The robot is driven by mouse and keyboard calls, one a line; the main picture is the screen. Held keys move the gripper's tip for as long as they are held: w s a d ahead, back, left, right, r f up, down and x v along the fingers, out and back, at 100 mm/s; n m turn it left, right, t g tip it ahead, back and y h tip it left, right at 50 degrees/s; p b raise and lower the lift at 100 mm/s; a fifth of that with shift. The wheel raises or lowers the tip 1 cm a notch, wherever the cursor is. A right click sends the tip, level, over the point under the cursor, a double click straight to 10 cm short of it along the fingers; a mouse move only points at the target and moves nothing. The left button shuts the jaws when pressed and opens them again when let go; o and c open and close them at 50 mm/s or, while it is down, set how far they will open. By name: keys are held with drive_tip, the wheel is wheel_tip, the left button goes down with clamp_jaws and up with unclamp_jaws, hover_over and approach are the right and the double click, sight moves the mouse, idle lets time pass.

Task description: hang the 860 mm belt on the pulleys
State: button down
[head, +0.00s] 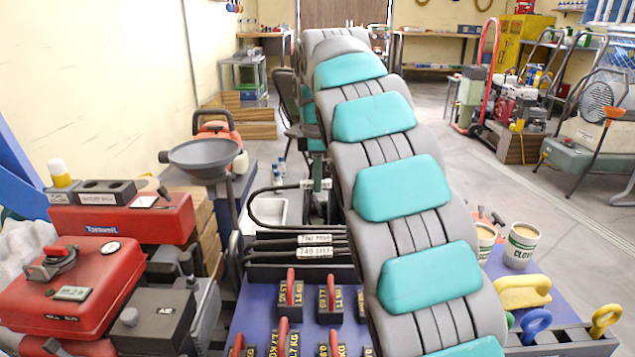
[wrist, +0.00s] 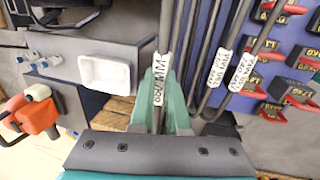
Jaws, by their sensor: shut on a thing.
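My gripper (wrist: 163,98) shows green fingers in the wrist view, shut on a black belt whose white label (wrist: 158,78) appears upside down and seems to read 860 MM. In the head view the held belt (head: 262,192) is a black loop beside my green gripper (head: 318,186), most of which my arm hides. The loop is above and beyond two labelled belts, 790 MM (head: 314,239) and 740 MM (head: 315,252). These lie side by side at the back of the purple surface and also show right of my gripper in the wrist view. I cannot make out any pulleys.
Red-handled weights (head: 290,293) stand on the purple top (head: 255,298). A white tray (wrist: 104,70) lies beyond the belts. Red machines (head: 75,280) and a grey funnel (head: 205,158) stand left; mugs (head: 522,245) stand right. Open floor (head: 560,195) lies farther right.

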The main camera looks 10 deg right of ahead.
drive_tip(key=shift+r+p, duration=1.2)
drive_tip(key=shift+r, duration=1.1)
drive_tip(key=shift+d, duration=0.15)
